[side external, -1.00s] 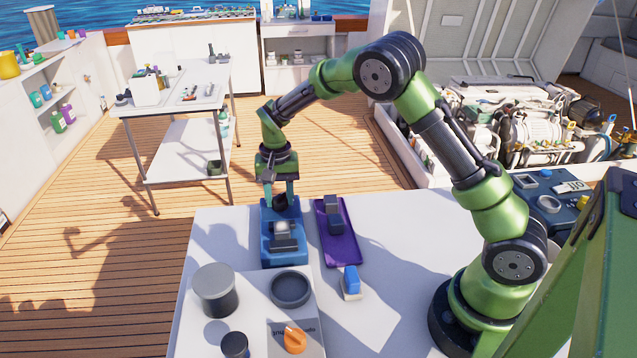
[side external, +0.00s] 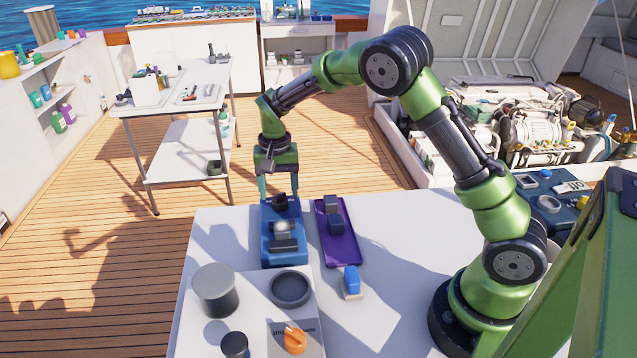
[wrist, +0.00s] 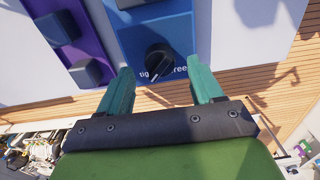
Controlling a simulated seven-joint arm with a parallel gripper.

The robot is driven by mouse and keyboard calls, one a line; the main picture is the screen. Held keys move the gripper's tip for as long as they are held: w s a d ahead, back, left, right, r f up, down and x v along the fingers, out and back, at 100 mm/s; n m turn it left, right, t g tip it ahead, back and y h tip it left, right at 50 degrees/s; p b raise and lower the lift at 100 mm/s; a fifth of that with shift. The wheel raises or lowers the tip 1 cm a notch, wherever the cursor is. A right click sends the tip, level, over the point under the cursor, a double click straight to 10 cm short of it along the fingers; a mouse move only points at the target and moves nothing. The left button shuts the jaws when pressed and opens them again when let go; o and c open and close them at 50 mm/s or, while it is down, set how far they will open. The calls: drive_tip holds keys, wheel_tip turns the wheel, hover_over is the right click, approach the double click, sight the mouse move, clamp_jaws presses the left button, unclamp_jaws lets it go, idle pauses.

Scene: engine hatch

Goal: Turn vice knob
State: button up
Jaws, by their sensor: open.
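The vice is a blue block (side external: 267,247) on the white table, with grey parts on top. Its black knob (side external: 281,202) sits at the far end, and it also shows in the wrist view (wrist: 159,60) with a pale pointer line and lettering beside it. My gripper (side external: 279,190) points down over the knob end of the vice. In the wrist view my gripper (wrist: 165,80) has its two teal fingers wide apart. The knob lies between and slightly beyond the fingertips, and neither finger appears to touch it.
A purple tray (side external: 347,250) with dark grey blocks lies right of the vice. A blue-topped piece (side external: 351,280), a grey cylinder (side external: 214,290), a dark round dish (side external: 290,288) and an orange knob (side external: 295,340) are nearer the camera. The white table (side external: 400,235) is clear to the right.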

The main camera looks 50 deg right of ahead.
sight(283, 201)
wheel_tip(283, 201, up, 15)
drive_tip(key=shift+f, duration=0.15)
drive_tip(key=s+a+r+n+t+y, duration=0.1)
drive_tip(key=s+a+n+t, duration=0.1)
drive_tip(key=s, duration=1)
drive_tip(key=s+a+r+n+t+y, duration=0.1)
drive_tip(key=s+t, duration=0.4)
drive_tip(key=s, duration=0.7)
drive_tip(key=shift+s+a+r+n, duration=0.4)
drive_tip(key=shift+a+r+n, duration=0.25)
drive_tip(key=shift+a+n, duration=0.4)
